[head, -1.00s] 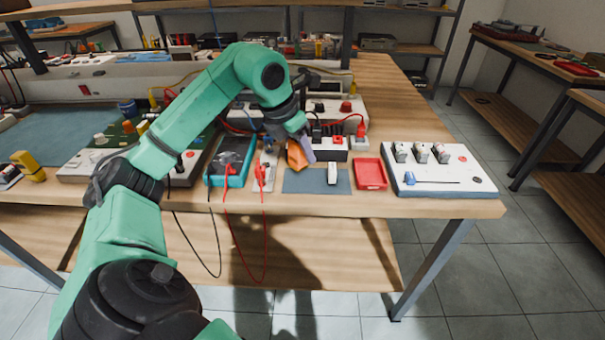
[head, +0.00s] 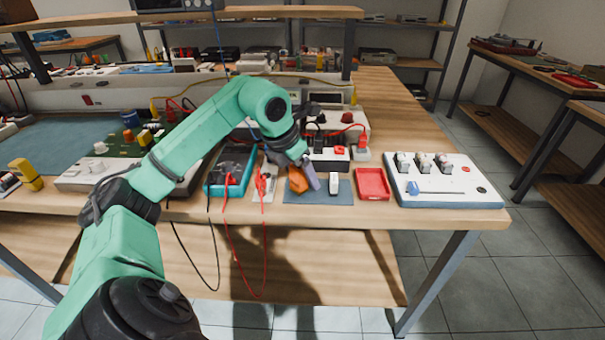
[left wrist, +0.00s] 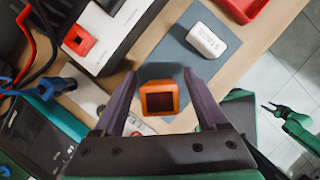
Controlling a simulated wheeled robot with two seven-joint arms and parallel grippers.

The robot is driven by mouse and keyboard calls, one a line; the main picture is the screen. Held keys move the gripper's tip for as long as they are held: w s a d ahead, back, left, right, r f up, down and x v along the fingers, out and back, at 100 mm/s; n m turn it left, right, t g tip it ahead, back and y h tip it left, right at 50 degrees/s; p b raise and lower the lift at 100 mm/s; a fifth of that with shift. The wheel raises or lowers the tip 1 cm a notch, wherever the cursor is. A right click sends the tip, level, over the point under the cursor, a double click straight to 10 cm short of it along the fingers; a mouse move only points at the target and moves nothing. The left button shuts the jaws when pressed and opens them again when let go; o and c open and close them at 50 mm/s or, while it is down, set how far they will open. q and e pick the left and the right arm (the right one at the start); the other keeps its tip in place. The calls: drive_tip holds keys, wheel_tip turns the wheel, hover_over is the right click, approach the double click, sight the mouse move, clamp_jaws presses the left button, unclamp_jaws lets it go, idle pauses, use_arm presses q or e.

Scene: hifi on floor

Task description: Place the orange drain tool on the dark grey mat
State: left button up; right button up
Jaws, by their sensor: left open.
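The dark grey mat (head: 345,197) lies flat at the bench's front edge; it also shows in the left wrist view (left wrist: 190,72). The orange drain tool (head: 297,180) is at the mat's left part. In the left wrist view the tool (left wrist: 160,111) shows a square end with a dark hollow. My left gripper (left wrist: 158,76) is open, its purple-grey fingers on either side of the tool with gaps showing. In the head view my left gripper (head: 307,172) partly hides the tool. I cannot tell whether the tool's underside touches the mat.
A white block (head: 334,185) stands on the mat, right of the tool. A red tray (head: 372,184) is right of the mat. A black-and-white box (head: 328,159) is behind it. A teal-edged meter (head: 231,170) with cables is left. A green arm (left wrist: 297,125), apparently mine, shows below.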

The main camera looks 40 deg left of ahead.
use_arm(q)
drive_tip(key=shift+s+r, duration=0.15)
drive_tip(key=shift+r, duration=0.45)
drive_tip(key=p+v, duration=0.1)
drive_tip(key=v, duration=1)
drive_tip(key=shift+p, duration=0.35)
